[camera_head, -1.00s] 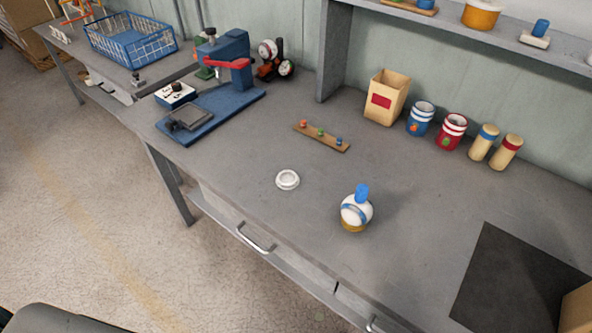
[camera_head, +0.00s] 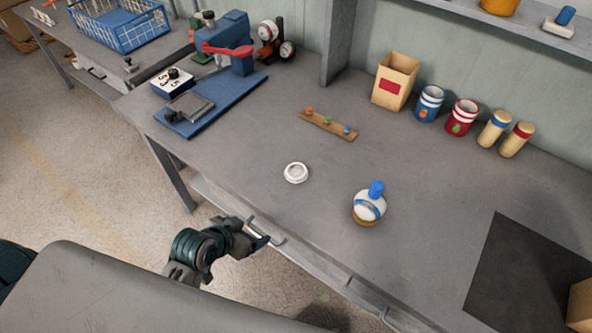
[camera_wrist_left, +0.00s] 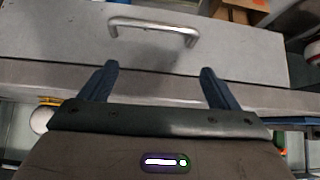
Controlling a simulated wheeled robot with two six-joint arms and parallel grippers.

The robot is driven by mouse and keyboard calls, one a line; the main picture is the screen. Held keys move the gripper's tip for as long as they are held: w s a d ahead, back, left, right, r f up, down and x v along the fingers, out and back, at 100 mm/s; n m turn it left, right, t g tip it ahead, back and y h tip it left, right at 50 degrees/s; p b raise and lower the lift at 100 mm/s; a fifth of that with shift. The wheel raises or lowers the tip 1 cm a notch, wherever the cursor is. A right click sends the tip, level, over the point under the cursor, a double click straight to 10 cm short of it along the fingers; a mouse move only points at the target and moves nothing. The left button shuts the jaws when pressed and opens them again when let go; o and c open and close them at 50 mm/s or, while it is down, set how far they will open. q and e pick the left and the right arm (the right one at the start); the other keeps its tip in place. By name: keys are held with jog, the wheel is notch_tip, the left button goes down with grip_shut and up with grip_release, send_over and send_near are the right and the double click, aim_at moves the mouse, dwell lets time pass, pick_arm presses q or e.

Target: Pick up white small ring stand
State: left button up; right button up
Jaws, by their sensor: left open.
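The white small ring stand (camera_head: 296,172) lies flat on the grey workbench (camera_head: 240,135), left of a white ball with a blue band and blue top (camera_head: 369,204). My left gripper (camera_head: 264,240) is at the front edge of the bench, below and in front of the ring stand and apart from it. In the left wrist view its two dark fingers (camera_wrist_left: 158,88) are spread with nothing between them, facing the drawer front and its metal handle (camera_wrist_left: 152,27). The ring stand cannot be made out in the wrist view. My right gripper is not in view.
A blue press (camera_head: 222,70) stands at the back left. A wooden strip with coloured pegs (camera_head: 328,124) lies behind the ring stand. A box (camera_head: 395,82), cans and cylinders line the back. A dark mat (camera_head: 525,275) lies at right. The bench around the ring stand is clear.

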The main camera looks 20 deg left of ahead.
pick_arm(q)
jog(key=w+d+r+t, duration=0.1)
jog(key=w+r, duration=0.1)
jog(key=w+r+t+h, duration=0.1)
jog(key=w+r+t, duration=0.1)
jog(key=w, duration=0.1)
jog(key=w+d+r+t+h, duration=0.1)
jog(key=w+r, duration=0.1)
jog(key=w, duration=0.1)
jog(key=shift+w+d+r+m+t, duration=0.15)
jog(key=shift+d+r+m+t, duration=0.15)
jog(key=shift+d+m, duration=0.1)
jog(key=p, duration=0.1)
send_near(300, 169)
jog(key=shift+a+f, duration=0.15)
jog(key=shift+a, duration=0.15)
jog(key=shift+w+d+f, duration=0.1)
jog(key=shift+w+d, duration=0.1)
jog(key=shift+w, duration=0.25)
jog(key=p+x, duration=0.2)
jog(key=x, duration=0.2)
jog(key=shift+w+d, duration=0.2)
jog(key=shift+d, duration=0.05)
jog(key=shift+c, duration=0.9)
jog(key=c, duration=0.8)
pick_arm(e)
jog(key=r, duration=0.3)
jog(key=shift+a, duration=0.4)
